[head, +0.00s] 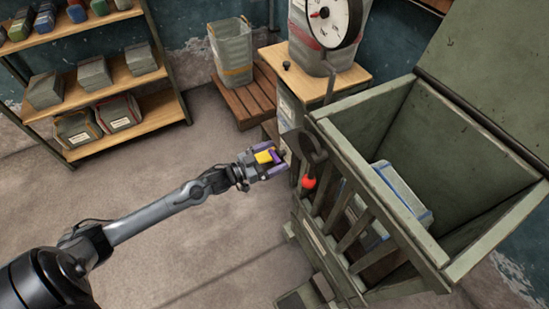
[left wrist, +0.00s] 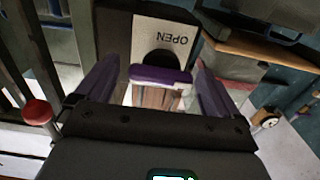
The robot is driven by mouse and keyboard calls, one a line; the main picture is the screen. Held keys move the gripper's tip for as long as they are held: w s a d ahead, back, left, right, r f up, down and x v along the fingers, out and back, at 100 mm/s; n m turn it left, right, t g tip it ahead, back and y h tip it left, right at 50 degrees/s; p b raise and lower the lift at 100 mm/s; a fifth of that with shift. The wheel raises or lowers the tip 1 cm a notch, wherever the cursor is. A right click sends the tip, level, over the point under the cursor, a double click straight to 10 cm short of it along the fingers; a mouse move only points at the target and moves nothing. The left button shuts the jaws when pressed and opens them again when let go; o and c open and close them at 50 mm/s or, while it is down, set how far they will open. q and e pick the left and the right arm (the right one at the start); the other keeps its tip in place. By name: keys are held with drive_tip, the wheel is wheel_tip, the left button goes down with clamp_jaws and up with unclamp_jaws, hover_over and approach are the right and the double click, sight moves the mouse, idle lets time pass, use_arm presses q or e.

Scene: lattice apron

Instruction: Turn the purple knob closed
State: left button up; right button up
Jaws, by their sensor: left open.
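The purple knob (left wrist: 160,76) is a short bar on a round black hub in the left wrist view. It lies crosswise in front of a white plate (left wrist: 172,38), where the word OPEN reads upside down. My left gripper (left wrist: 156,68) is open, with one purple finger on each side of the knob and a gap at both ends. In the head view my left gripper (head: 272,160) reaches the near side of the green bin's frame, and the knob is hard to make out there. My right gripper is in neither view.
A red ball handle (head: 309,182) hangs close to the right of my gripper; it also shows in the left wrist view (left wrist: 37,112). The green slatted bin (head: 455,262) holds a blue-edged pack (head: 402,190). A shelf (head: 105,80) stands at the back left. The floor between is clear.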

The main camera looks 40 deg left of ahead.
use_arm(q)
drive_tip(key=shift+w+d, duration=0.1)
drive_tip(key=shift+w, duration=0.25)
drive_tip(key=c, duration=1)
drive_tip(key=shift+o, duration=0.2)
